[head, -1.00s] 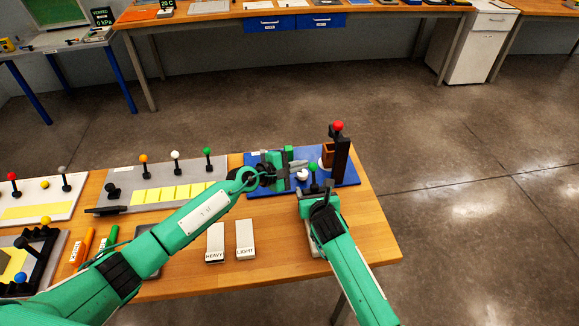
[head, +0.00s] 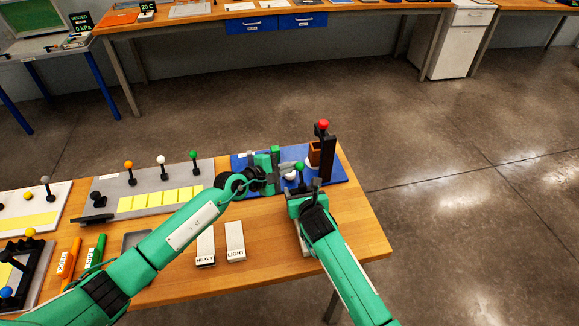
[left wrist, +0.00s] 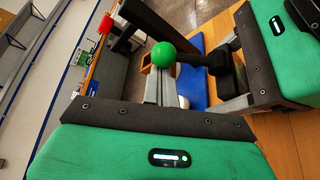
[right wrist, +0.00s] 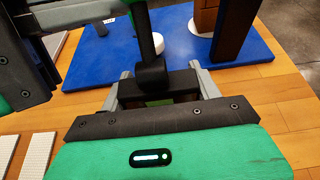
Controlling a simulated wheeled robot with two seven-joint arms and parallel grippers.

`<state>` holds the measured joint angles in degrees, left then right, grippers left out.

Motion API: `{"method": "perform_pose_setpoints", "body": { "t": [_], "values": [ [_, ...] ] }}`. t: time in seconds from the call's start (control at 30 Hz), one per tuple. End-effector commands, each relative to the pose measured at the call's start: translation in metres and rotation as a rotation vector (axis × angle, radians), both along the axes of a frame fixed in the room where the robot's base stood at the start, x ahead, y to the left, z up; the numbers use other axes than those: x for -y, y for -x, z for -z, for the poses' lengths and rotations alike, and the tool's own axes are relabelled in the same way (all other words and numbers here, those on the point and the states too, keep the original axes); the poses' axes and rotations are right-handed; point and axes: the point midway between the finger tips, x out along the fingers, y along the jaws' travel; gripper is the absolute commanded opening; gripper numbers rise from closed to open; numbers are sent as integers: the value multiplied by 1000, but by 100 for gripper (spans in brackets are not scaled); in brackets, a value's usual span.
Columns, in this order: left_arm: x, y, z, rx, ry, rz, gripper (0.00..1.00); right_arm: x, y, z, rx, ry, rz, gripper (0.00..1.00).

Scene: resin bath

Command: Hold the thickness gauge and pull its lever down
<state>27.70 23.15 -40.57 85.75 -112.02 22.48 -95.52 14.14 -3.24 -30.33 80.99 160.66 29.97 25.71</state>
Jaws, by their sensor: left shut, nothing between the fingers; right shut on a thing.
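The thickness gauge (right wrist: 152,85) is a small dark device with a black lever (right wrist: 146,38) ending in a green ball (left wrist: 163,54). My right gripper (head: 303,190) is shut on its dark body above the near right of the table, in front of the blue board. The lever stands up from it; the ball shows in the head view (head: 300,166). My left gripper (head: 284,174) is shut and empty, its fingertips close beside the ball. In the left wrist view the ball appears at the ends of the grey fingers (left wrist: 160,84); I cannot tell whether they touch.
Behind the grippers lies a blue board (head: 335,172) with a dark post topped by a red ball (head: 322,125) and a white round piece (right wrist: 180,45). HEAVY (head: 205,248) and LIGHT (head: 235,242) blocks lie in front. A grey lever panel (head: 110,185) stands left. Floor is open at right.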

Motion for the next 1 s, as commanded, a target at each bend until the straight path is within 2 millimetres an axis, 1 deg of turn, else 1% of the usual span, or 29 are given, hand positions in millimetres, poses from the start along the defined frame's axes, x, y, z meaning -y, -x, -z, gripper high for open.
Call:
{"method": "perform_pose_setpoints", "body": {
  "t": [0.67, 0.87, 1.0],
  "values": [
    [2, 6, -5, 120, -39, 1, 0, 0, 0, 0, 0, 0, 0, 31],
    [4, 11, -9, 215, -70, 3, 0, 0, 0, 0, 0, 0, 0, 31],
    [6, 16, -13, 322, -105, 3, 0, 0, 0, 0, 0, 0, 0, 31]
  ]
}}
